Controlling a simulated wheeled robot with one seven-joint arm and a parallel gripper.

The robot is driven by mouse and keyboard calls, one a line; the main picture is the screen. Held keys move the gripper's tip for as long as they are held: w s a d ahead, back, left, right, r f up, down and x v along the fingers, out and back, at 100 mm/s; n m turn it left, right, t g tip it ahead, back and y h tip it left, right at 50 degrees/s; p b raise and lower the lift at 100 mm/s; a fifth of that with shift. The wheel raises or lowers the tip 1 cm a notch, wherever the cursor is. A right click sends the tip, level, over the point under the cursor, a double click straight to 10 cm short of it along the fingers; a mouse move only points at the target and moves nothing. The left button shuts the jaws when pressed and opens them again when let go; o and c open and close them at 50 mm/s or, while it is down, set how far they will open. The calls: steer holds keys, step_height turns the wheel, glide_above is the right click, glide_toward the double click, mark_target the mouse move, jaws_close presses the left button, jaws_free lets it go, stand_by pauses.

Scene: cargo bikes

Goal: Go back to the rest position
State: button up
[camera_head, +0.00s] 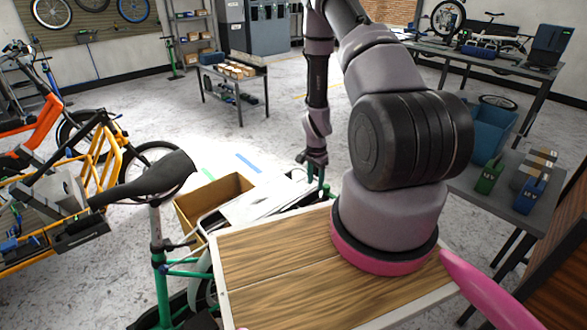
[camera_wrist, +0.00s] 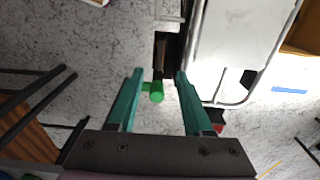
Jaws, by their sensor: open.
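My gripper (camera_head: 318,182) hangs at the end of my arm, pointing down beside a white flat-topped cargo part (camera_head: 262,204). In the wrist view my gripper (camera_wrist: 159,75) has two teal fingers spread apart, with nothing held between them. A small green rounded part (camera_wrist: 156,92) shows between the fingers; whether it is below them or level with them I cannot tell. The white cargo part (camera_wrist: 235,45) with its metal frame lies to the right of the fingers in the wrist view. The rest position itself is not marked in either view.
A green bike with a black saddle (camera_head: 150,178) stands at the left, close to a cardboard box (camera_head: 205,200). An orange and yellow cargo bike (camera_head: 88,160) is beyond it. A side table (camera_head: 500,190) with packages stands at the right. Open floor (camera_head: 300,115) lies behind my gripper.

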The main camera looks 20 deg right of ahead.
steer(key=w+a+r+n+t+y, duration=0.1)
steer(key=a+r+n+t, duration=0.15)
steer(key=r, duration=1.55)
steer(key=w+a+r+n+t, duration=0.15)
steer(key=a+r, duration=0.25)
steer(key=r, duration=1.4)
steer(key=s+a+r+n+t, duration=0.1)
steer(key=s+a+r+n, duration=0.2)
steer(key=s+r, duration=0.7)
steer(key=s+a+r+n+t+y, duration=0.1)
steer(key=s+a+r+n+t, duration=0.1)
steer(key=s+r, duration=0.8)
steer(key=shift+s+a+r+n, duration=0.15)
steer(key=shift+s+a+n, duration=0.25)
steer(key=shift+s+a, duration=0.45)
steer(key=shift+s+d, duration=0.1)
steer(key=shift+d, duration=0.1)
